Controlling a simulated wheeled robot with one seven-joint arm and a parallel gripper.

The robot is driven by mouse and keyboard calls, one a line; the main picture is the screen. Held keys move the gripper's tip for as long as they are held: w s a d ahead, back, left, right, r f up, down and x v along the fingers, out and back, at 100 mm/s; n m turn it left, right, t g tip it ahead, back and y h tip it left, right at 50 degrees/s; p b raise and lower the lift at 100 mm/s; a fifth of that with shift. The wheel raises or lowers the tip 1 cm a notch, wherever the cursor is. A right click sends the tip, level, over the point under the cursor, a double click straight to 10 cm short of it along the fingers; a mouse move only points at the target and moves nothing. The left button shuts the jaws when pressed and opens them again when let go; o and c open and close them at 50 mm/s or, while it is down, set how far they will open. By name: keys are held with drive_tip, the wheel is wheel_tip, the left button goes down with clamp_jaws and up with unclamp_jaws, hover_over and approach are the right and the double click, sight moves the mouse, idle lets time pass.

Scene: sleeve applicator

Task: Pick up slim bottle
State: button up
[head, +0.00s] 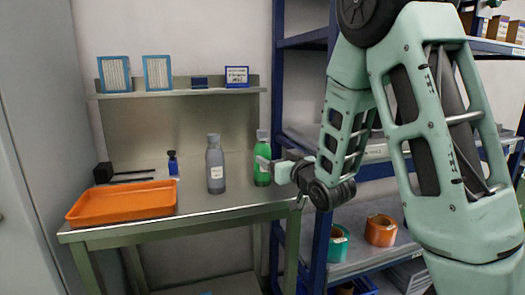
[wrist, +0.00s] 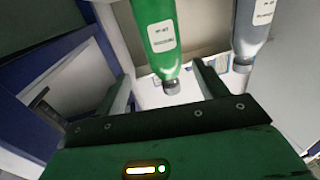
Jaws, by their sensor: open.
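A slim green bottle (head: 262,168) with a grey cap stands upright near the right end of the metal bench. My gripper (head: 272,165) is open at its right side and covers part of it. In the wrist view, the green bottle (wrist: 158,35) appears cap-down, with its cap end between my two open fingers (wrist: 165,88). A gap shows on each side of it there, and nothing is held. A grey bottle (head: 215,172) with a white label stands to its left and also shows in the wrist view (wrist: 249,30).
The metal bench (head: 240,196) also holds an orange tray (head: 122,203), a small blue bottle (head: 172,164) and a black item (head: 103,173). A wall shelf (head: 180,93) is behind. A blue rack (head: 322,240) with tape rolls stands close on the right.

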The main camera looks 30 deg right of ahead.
sight(269, 155)
drive_tip(key=shift+w+r+p, duration=0.2)
drive_tip(key=shift+w+p, duration=0.2)
drive_tip(key=shift+p, duration=0.05)
drive_tip(key=shift+w+d+f, duration=0.1)
drive_tip(key=shift+w+f, duration=0.05)
drive_tip(key=shift+w, duration=0.5)
drive_tip(key=shift+w+d+f, duration=0.1)
drive_tip(key=shift+w, duration=0.5)
drive_tip(key=shift+w+a+p, duration=0.2)
drive_tip(key=shift+w+p, duration=0.4)
drive_tip(key=shift+w, duration=2.1)
drive_tip(key=c, duration=1.3)
